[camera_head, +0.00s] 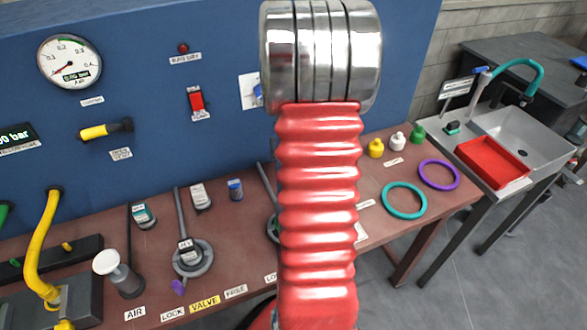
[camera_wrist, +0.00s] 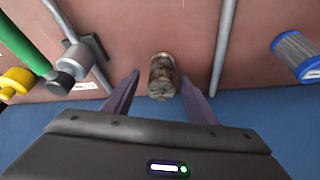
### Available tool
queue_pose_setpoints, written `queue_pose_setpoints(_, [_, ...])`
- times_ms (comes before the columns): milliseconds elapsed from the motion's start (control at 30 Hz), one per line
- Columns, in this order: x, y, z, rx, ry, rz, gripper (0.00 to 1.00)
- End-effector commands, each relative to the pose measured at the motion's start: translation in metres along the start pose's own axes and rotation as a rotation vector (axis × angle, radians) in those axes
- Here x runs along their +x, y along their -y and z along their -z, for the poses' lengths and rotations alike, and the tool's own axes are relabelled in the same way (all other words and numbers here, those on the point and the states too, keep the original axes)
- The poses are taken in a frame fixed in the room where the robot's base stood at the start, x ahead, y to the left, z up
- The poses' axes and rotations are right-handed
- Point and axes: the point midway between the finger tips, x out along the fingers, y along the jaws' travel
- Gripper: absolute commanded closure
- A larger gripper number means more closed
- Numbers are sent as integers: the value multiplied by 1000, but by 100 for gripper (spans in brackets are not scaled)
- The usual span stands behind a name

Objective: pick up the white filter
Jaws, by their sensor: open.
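The white filter (camera_head: 200,196) appears to be the short white-topped cylinder on the brown bench in the head view, between a teal-topped one and a blue-topped one. I cannot make it out in the wrist view. My gripper (camera_wrist: 159,79) is open in the wrist view, its two dark fingers spread. A stained grey-brown ribbed cylinder (camera_wrist: 162,74) shows between the fingertips; I cannot tell whether it touches them. In the head view my own arm hides the gripper and the bench behind it.
The blue filter (camera_wrist: 297,54) stands right of my gripper in the wrist view. A grey rod (camera_wrist: 224,45) lies between them; a green hose (camera_wrist: 27,42) is at left. The blue panel (camera_head: 150,90) rises behind the bench. A teal ring (camera_head: 404,187) lies farther right.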

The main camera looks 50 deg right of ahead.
Motion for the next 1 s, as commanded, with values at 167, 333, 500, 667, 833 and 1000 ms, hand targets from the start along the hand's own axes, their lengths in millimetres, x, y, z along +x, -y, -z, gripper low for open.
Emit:
queue_pose_setpoints(167, [0, 0, 0, 0, 0, 0, 48])
queue_pose_setpoints(333, [0, 0, 0, 0, 0, 0, 48])
queue_pose_setpoints(500, [0, 0, 0, 0, 1, 0, 56])
queue_pose_setpoints(667, [0, 0, 0, 1, 1, 0, 67])
queue_pose_setpoints(833, [0, 0, 0, 1, 1, 0, 79])
queue_pose_setpoints(1000, [0, 0, 0, 1, 1, 0, 91])
